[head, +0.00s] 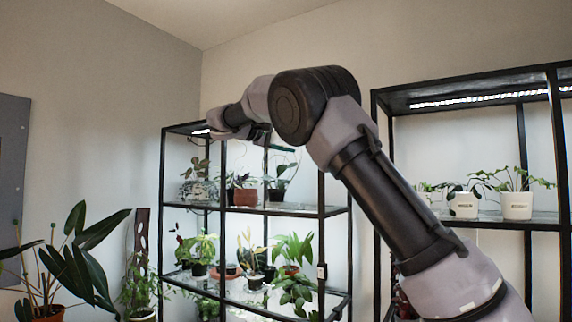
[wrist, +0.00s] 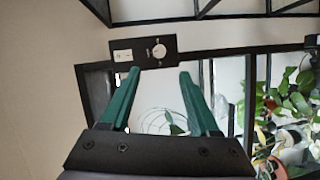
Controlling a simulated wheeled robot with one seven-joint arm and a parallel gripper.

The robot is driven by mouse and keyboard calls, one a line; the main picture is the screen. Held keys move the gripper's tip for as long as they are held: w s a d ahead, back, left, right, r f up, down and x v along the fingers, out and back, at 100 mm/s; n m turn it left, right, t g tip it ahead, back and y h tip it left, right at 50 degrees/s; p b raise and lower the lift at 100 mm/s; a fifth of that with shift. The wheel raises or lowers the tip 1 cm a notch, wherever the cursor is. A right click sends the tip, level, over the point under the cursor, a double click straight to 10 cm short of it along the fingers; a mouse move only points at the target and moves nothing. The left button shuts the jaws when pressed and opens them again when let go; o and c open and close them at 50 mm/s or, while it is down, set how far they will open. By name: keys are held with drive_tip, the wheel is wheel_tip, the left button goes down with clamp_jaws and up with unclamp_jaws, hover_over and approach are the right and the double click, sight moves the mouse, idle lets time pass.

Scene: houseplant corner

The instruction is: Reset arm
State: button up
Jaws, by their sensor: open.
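My arm reaches up across the middle of the head view and bends down to the left at its dark elbow joint. My gripper shows in the wrist view (wrist: 160,74) with its two green fingers apart and nothing between them. In the head view its end is partly hidden behind the arm, in front of the upper part of the left black shelf rack (head: 322,190). Beyond the fingers in the wrist view is a black bar with a dark plate that carries a white round knob (wrist: 158,51).
Potted plants stand on the left rack, including a brown pot (head: 245,196). A right rack (head: 548,226) holds white pots (head: 517,206). A large leafy plant (head: 75,262) stands at lower left. The wall above the left rack is bare.

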drive_tip(key=s+d+f+m+g+y, duration=0.1)
drive_tip(key=s+d+f+y, duration=0.25)
drive_tip(key=d, duration=0.35)
drive_tip(key=s+d+f+g+y, duration=0.2)
drive_tip(key=d+f, duration=0.3)
drive_tip(key=d, duration=0.1)
drive_tip(key=s+d+f+m+g+y, duration=0.1)
drive_tip(key=s+d+f+y, duration=0.25)
drive_tip(key=d, duration=0.35)
drive_tip(key=s+a+f+m+t+y, duration=0.1)
drive_tip(key=s+f, duration=0.5)
drive_tip(key=s, duration=0.7)
drive_tip(key=s+a+f+m+t+y, duration=0.1)
drive_tip(key=s+a+f+m+y, duration=0.2)
drive_tip(key=s, duration=1)
wheel_tip(320, 180, down, 3)
drive_tip(key=m+y, duration=0.2)
drive_tip(key=y, duration=0.1)
drive_tip(key=shift+a+f+m, duration=0.15)
drive_tip(key=shift+m, duration=0.15)
